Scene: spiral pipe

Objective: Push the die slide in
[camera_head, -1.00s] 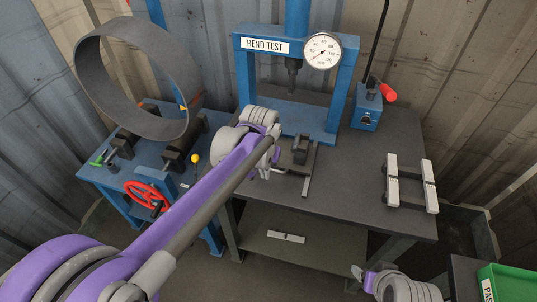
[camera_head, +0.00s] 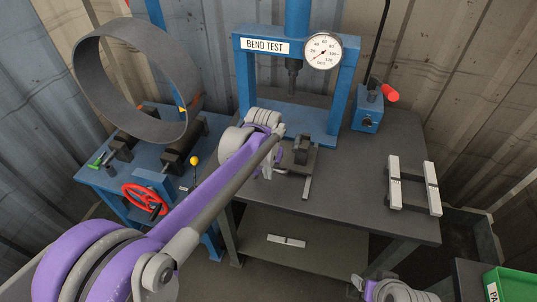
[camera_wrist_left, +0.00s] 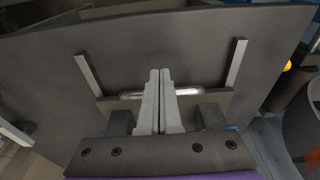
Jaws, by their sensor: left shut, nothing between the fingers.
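The die slide (camera_head: 303,152) is a dark plate with a black block on it. It sits on the bench in front of the press, with a light rail (camera_head: 307,187) sticking out toward the front. My left gripper (camera_head: 272,168) is at its left front side, partly hidden by my forearm. In the left wrist view its two grey fingers (camera_wrist_left: 160,74) are shut together and empty. They overlap a silver bar (camera_wrist_left: 189,92) on a dark crosspiece between two light rails; I cannot tell if they touch. My right gripper (camera_head: 356,282) is low at the bottom edge, its jaws unclear.
The blue BEND TEST press (camera_head: 347,90) stands behind the slide, with a blue hand pump (camera_head: 367,112) to its right. A two-bar stand (camera_head: 394,184) is at the bench's right. A blue roller machine (camera_head: 110,185) holding a large ring (camera_head: 95,85) is at the left.

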